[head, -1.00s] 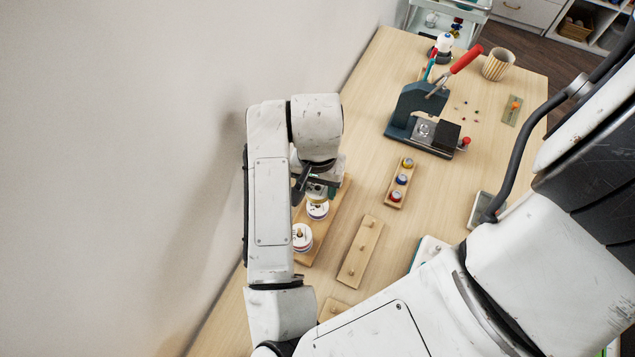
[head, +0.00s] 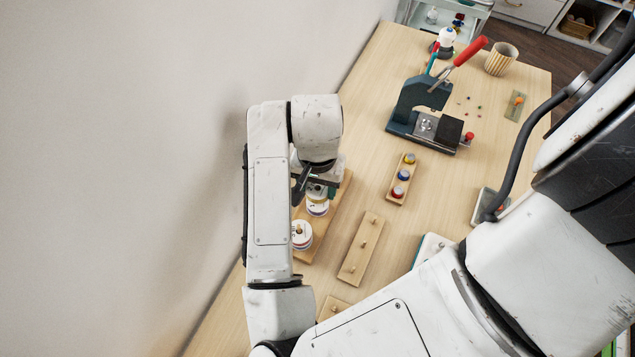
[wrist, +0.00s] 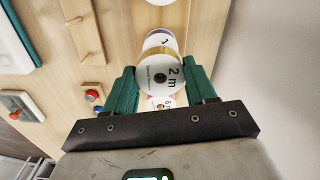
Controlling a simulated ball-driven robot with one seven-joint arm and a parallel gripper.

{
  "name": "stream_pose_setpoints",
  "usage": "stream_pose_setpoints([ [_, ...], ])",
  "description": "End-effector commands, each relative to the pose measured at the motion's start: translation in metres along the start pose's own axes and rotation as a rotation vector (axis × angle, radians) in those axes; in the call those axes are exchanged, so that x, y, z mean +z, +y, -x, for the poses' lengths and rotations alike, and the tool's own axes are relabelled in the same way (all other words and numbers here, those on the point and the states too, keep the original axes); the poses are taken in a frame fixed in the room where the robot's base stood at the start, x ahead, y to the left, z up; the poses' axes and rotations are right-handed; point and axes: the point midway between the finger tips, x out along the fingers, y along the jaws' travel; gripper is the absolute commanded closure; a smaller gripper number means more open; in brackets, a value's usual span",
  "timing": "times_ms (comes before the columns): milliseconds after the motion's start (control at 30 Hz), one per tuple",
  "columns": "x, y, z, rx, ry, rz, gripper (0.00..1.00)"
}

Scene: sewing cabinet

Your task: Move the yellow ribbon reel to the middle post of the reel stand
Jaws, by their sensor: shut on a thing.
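The yellow ribbon reel (wrist: 158,70) has a white end face marked "2 m" and a gold-yellow band. In the wrist view it sits between the green fingers of my gripper (wrist: 160,66), which is shut on it. In the head view my gripper (head: 317,190) is over the wooden reel stand (head: 328,222) beside the wall, mostly hidden by my arm. A white reel (head: 317,208) shows just below the gripper and another (head: 301,235) stands at the stand's near end. I cannot tell whether the held reel touches the one below or a post.
An empty wooden board with pegs (head: 361,250) lies right of the stand. A small rack with coloured spools (head: 402,178) and a dark press with a red handle (head: 425,110) stand farther back. The wall is close on the left. Bare tabletop lies between the boards.

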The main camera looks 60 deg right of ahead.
Motion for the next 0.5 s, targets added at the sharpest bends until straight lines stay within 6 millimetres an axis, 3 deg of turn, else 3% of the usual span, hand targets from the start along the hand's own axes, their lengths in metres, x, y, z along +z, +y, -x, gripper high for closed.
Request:
stream_pose_setpoints([
  [300, 0.0, 0.0001, -0.0016, 0.0, 0.0, 0.0, 0.73],
  [333, 0.0, 0.0, -0.0016, 0.0, 0.0, 0.0, 0.42],
  [500, 0.0, 0.0, -0.0016, 0.0, 0.0, 0.0, 0.25],
])
